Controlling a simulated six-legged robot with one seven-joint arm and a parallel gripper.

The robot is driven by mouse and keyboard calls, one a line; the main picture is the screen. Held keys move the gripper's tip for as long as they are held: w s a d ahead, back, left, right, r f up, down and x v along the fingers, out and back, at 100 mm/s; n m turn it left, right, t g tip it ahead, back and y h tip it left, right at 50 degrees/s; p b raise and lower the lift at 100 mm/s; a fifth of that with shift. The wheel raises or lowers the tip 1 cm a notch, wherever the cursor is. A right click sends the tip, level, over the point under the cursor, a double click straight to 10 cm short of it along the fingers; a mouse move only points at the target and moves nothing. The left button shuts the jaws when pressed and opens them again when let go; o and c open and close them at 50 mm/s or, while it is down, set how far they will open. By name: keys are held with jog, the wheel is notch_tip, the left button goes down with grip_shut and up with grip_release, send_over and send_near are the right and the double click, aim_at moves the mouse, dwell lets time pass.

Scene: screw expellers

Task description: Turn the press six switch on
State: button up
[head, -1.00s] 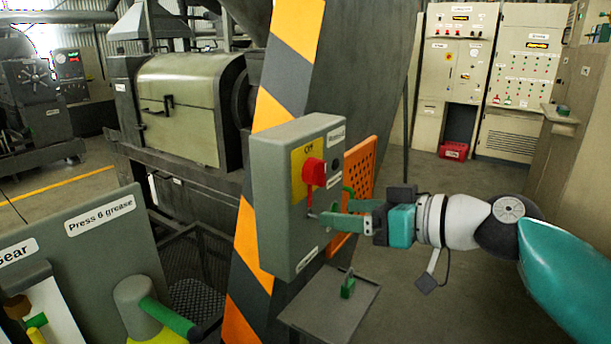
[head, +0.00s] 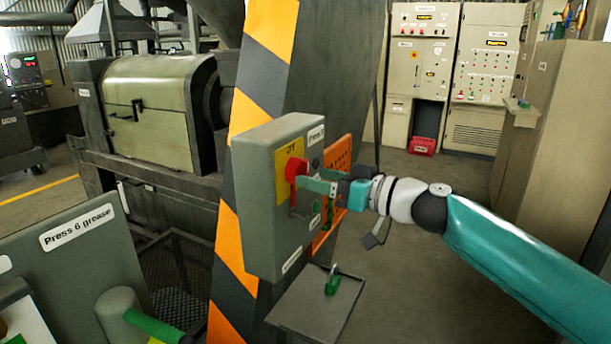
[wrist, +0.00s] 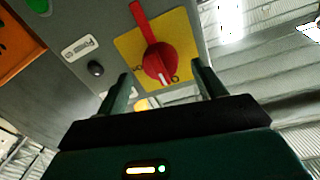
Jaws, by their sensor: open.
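The grey switch box (head: 262,215) is mounted on the striped post. Its yellow plate (head: 281,176) carries a red rotary knob (head: 293,168). In the wrist view the red knob (wrist: 158,62) sits on the yellow plate (wrist: 128,46), with a red bar (wrist: 140,20) reaching toward the top edge. My gripper (head: 304,186) is open at the front of the box, close to the knob. In the wrist view my gripper (wrist: 162,88) has its fingers spread on either side of the knob, which shows between them. Whether they touch it cannot be told.
A black button (wrist: 96,69) and a green button (wrist: 38,5) are on the same box. An orange perforated panel (head: 338,153) stands behind it. Control cabinets (head: 420,60) stand far back.

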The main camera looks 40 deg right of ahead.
aim_at(307, 173)
jog(key=shift+x, duration=1.8)
jog(key=c, duration=1)
jog(key=shift+o, duration=0.2)
jog(key=shift+m, duration=0.3)
jog(key=m, duration=0.8)
jog(key=shift+r+g, duration=0.1)
jog(key=shift+g, duration=0.3)
jog(key=m, duration=0.4)
jog(key=shift+r+m+y, duration=0.1)
jog(key=shift+m+y, duration=0.2)
jog(key=shift+m+g+y, duration=0.3)
jog(key=shift+m, duration=1.7)
